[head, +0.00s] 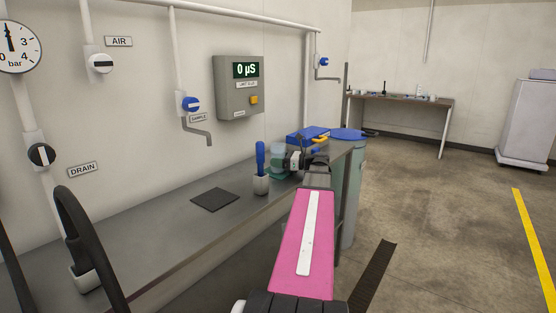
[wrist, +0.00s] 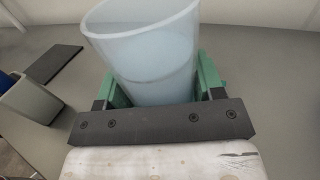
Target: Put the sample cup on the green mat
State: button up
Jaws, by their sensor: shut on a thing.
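The sample cup (wrist: 150,50) is a pale, translucent, bluish cup, seen close up in the wrist view and leaning a little left in the picture. It also shows in the head view (head: 278,151), small, at the far part of the bench. My gripper (wrist: 160,90) is shut on it, with a green-faced finger on each side. In the head view my gripper (head: 281,168) is partly hidden by my arm. Green shows around the cup's lower part, but I cannot make out a separate flat green mat. Whether the cup's base touches the bench is hidden.
A grey holder (head: 261,185) with a blue-handled brush stands left of the cup. A dark flat mat (head: 214,200) lies further left on the grey bench (head: 150,235). A blue box (head: 306,135) stands behind my gripper. The bench around the dark mat is clear.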

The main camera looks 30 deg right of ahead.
jog(key=o, duration=1.1)
jog(key=shift+f, duration=0.1)
jog(key=shift+c, duration=0.2)
jog(key=shift+r, duration=0.2)
jog(key=v, duration=1.2)
